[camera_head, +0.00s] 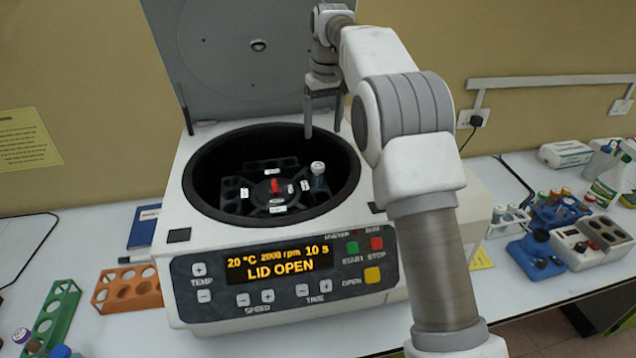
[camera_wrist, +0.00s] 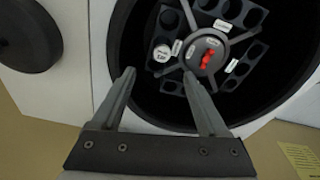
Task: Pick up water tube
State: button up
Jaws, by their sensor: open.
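A tube with a white cap (camera_head: 318,168) stands in the right-hand holder of the centrifuge rotor (camera_head: 270,187). In the wrist view the same white cap (camera_wrist: 162,53) sits in the rotor's left holder; its print is too small to read surely. My gripper (camera_head: 322,135) is over the back right rim of the centrifuge bowl, pointing down, above and behind the tube. In the wrist view my gripper (camera_wrist: 158,82) is open and empty, its fingers apart and the cap beyond them. The tube's lower part is mostly hidden in the holder.
The centrifuge (camera_head: 185,235) has its lid (camera_head: 225,50) raised behind the bowl, and its display reads LID OPEN. An orange rack (camera_head: 128,288) and a green rack (camera_head: 50,318) stand at left. A blue rack (camera_head: 560,213) with tubes and other equipment stand at right.

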aim_at(318, 165)
jog(key=f, duration=0.5)
jog(key=w+f, duration=0.1)
jog(key=f, duration=0.2)
jog(key=shift+a+p, duration=0.2)
jog(key=shift+p, duration=0.15)
jog(key=shift+w+a+f+p, duration=0.15)
jog(key=shift+f+p, duration=0.15)
jog(key=shift+f, duration=0.55)
jog(key=shift+w+a+f+p, duration=0.15)
jog(key=shift+f+p, duration=0.1)
jog(key=shift+f, duration=0.55)
jog(key=shift+a+f+p, duration=0.15)
jog(key=shift+f+p, duration=0.15)
jog(key=shift+f, duration=0.55)
grip_shut()
